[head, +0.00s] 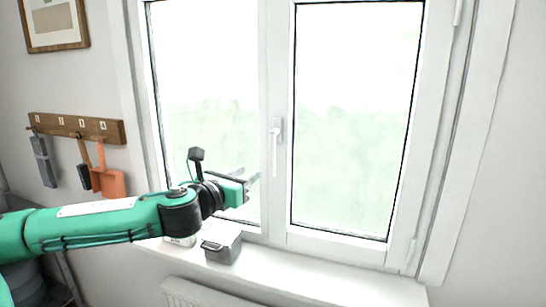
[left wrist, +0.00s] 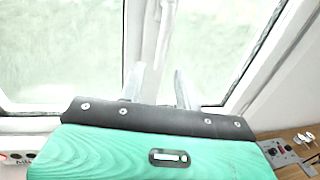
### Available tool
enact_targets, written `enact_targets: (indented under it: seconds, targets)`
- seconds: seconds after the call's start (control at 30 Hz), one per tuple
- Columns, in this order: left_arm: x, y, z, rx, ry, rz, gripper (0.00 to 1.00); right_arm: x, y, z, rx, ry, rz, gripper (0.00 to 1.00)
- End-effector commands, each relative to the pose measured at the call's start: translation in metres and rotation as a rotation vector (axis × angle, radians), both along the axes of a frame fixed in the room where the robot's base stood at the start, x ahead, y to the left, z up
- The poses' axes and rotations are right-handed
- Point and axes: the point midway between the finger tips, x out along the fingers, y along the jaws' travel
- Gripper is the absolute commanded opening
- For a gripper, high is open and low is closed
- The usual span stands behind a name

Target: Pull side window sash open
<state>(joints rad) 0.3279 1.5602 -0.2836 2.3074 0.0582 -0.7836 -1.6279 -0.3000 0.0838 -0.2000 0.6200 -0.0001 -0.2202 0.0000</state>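The white window has two glazed sashes, a left sash (head: 205,115) and a right sash (head: 355,120), both looking shut in their frame. A white handle (head: 275,135) hangs straight down at the upright where they meet. My left gripper (head: 252,180) is in front of the lower left sash, below and left of the handle. In the left wrist view its two fingers (left wrist: 158,88) stand apart with nothing seen between them, pointing at the window. I cannot tell whether they touch the frame. My right gripper is not in view.
A grey box (head: 222,245) stands on the white sill (head: 310,278) below my left gripper. A radiator (head: 195,293) is under the sill. A wooden rack (head: 75,127) with hanging tools and a picture frame (head: 53,24) are on the left wall. The sill's right part is clear.

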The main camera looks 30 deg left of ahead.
Motion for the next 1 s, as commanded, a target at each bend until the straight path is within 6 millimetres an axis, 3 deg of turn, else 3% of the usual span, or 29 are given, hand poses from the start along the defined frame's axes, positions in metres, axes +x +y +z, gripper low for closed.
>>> enact_targets:
  seconds: [0.47, 1.0]
  targets:
    - [0.038, 0.0, 0.003, -0.006, 0.001, -0.003, 0.33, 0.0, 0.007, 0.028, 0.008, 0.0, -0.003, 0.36]
    - [0.107, 0.002, 0.002, -0.004, 0.002, -0.003, 0.33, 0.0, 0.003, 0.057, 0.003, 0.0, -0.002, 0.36]
